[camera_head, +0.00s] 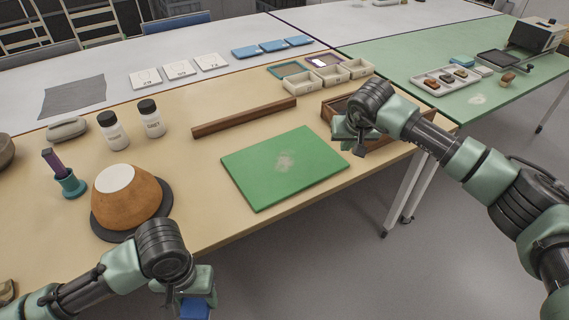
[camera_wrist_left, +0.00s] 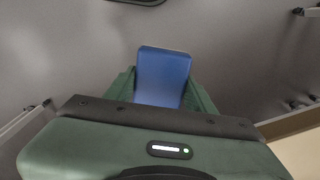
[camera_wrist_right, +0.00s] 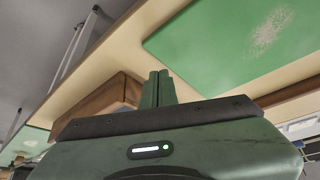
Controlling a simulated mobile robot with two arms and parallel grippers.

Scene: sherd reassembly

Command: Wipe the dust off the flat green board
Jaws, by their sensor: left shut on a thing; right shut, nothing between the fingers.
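The flat green board (camera_head: 300,176) lies on the tan table, with a pale patch of dust (camera_head: 284,161) near its middle. The board also shows in the right wrist view (camera_wrist_right: 215,50), with the dust patch (camera_wrist_right: 271,28) on it. My left gripper (camera_head: 188,300) is in front of the table's near edge, shut on a blue block-like thing (camera_wrist_left: 163,76), which also shows at the bottom of the head view (camera_head: 196,309). My right gripper (camera_head: 359,148) is shut and empty, just right of the board's far right corner, beside a brown wooden tray (camera_wrist_right: 95,103).
An orange-brown pot (camera_head: 130,200) on a dark round mat stands left of the board. A long wooden bar (camera_head: 243,117) lies behind it. Two white jars (camera_head: 151,117) stand further left. Small boxes (camera_head: 330,75) sit behind the wooden tray.

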